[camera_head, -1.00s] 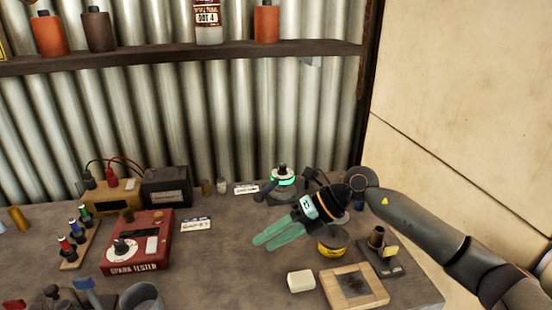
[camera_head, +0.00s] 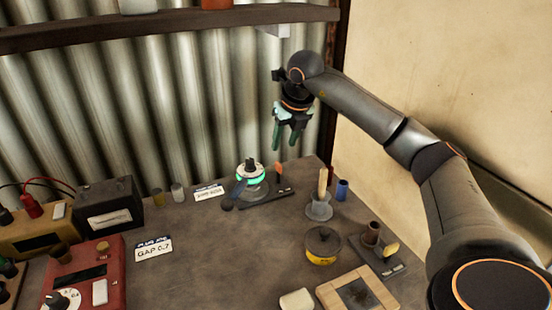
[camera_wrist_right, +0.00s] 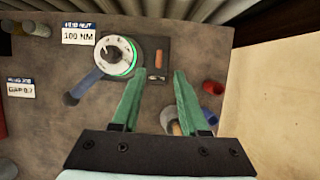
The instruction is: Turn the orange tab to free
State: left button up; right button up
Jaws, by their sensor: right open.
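The orange tab (camera_head: 279,168) stands upright on a dark base plate (camera_head: 284,192), beside a round fixture (camera_head: 251,175) with a glowing green ring and a dark handle. My right gripper (camera_head: 285,146) is open and empty, with its green fingers pointing down above and behind the tab. In the right wrist view the open fingers (camera_wrist_right: 158,75) lie over the plate's right end. The green-ringed fixture (camera_wrist_right: 117,56) is just left of them. My left gripper is out of view.
A funnel-like grey holder (camera_head: 319,207), a blue cup (camera_head: 342,189), a yellow-banded tin (camera_head: 322,246) and a wooden frame (camera_head: 375,283) stand to the right. A label card (camera_head: 208,192) lies left of the fixture. The corrugated wall (camera_head: 180,110) rises close behind.

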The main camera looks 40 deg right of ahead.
aim_at(278, 163)
jog(key=x, duration=0.8)
jog(key=shift+w+f, duration=0.1)
jog(key=shift+f, duration=0.1)
grip_shut()
